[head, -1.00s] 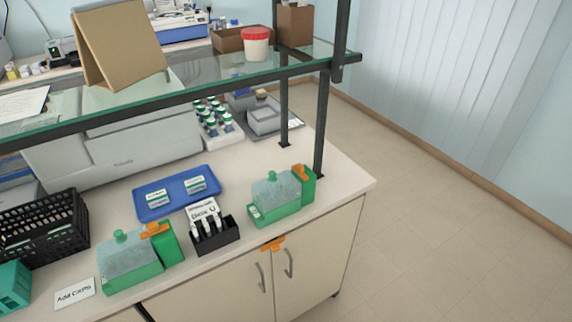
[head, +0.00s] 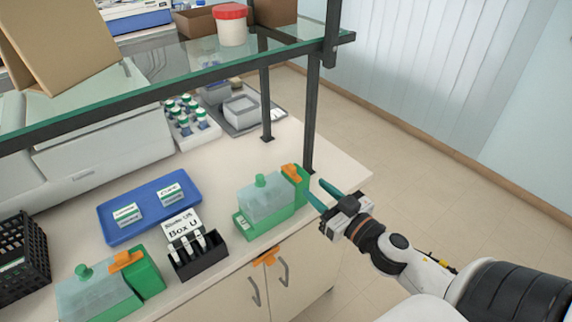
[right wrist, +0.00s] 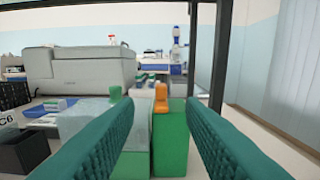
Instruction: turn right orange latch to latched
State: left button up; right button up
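The right orange latch (head: 291,170) sits on top of the green end block of the right green box (head: 268,203), which has a greyish clear lid with a green knob. In the right wrist view, the orange latch (right wrist: 160,93) stands upright above the green block (right wrist: 169,140), between my finger pads. My right gripper (head: 321,192) is open and empty, just right of the green block, with its teal fingers pointing toward it. I cannot tell whether the fingers touch it. My left gripper is not in view.
A second green box (head: 95,295) with its own orange latch (head: 125,260) stands at lower left. A black slide holder (head: 198,256) and blue tray (head: 150,207) lie between. An orange piece (head: 266,258) is on the cabinet front. A dark shelf post (head: 311,115) rises behind the right box.

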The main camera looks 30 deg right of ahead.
aim_at(295, 170)
jog(key=w, duration=0.3)
jog(key=w+p, duration=0.1)
jog(key=w, duration=0.2)
jog(key=w+p, duration=0.1)
jog(key=w, duration=0.2)
jog(key=shift+a, duration=0.25)
jog(key=shift+w, duration=0.8)
grip_shut()
